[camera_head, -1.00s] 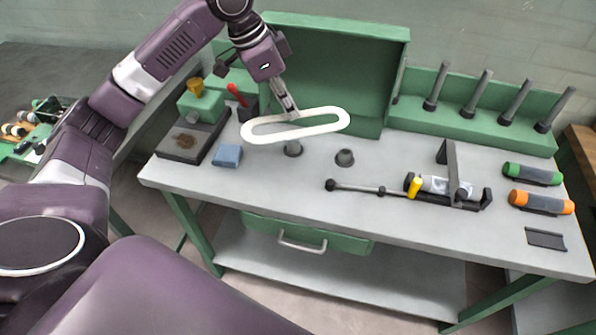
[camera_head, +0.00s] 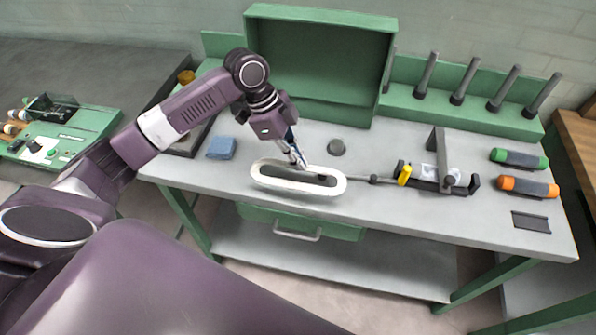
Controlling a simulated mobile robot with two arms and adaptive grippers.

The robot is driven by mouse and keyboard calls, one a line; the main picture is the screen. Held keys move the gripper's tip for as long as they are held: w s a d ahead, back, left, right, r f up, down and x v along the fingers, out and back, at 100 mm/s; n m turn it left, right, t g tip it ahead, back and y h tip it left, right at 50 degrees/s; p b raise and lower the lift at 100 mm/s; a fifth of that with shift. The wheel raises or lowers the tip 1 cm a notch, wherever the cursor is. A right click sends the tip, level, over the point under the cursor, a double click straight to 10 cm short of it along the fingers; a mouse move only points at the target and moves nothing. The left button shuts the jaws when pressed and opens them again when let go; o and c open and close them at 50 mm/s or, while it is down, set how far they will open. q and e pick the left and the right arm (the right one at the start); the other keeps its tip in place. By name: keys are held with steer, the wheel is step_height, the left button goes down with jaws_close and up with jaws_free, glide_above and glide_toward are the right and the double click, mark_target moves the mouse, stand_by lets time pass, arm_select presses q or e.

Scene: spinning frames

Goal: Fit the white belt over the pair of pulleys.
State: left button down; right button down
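The white belt (camera_head: 262,183), a long oval loop, hangs in front of the bench top near its front edge, roughly level. My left gripper (camera_head: 298,163) points down and is shut on the belt's far side; the fingertips are small and partly hidden. The other pulley is hidden behind my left gripper. The belt is apart from the visible pulley. My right gripper is not in view.
A rod (camera_head: 350,176) with a yellow handle (camera_head: 404,175) reaches from a dark fixture (camera_head: 440,165) towards the belt and overlaps its right end in the picture. A blue block (camera_head: 221,148) lies to the left. Several upright posts (camera_head: 462,78) stand behind. A green cabinet (camera_head: 320,60) backs the bench.

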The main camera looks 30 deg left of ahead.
mark_target(298, 182)
arm_select(q)
steer(key=shift+f+p, duration=0.35)
steer(key=shift+f, duration=2.55)
steer(key=shift+f, duration=0.1)
steer(key=c, duration=2.2)
jaws_free()
steer(key=shift+o, duration=0.2)
steer(key=b+v, duration=0.1)
steer(key=v, duration=1)
steer(key=shift+d+b, duration=0.1)
steer(key=shift+b, duration=0.25)
steer(key=shift+a+r, duration=0.25)
steer(key=shift+r, duration=0.35)
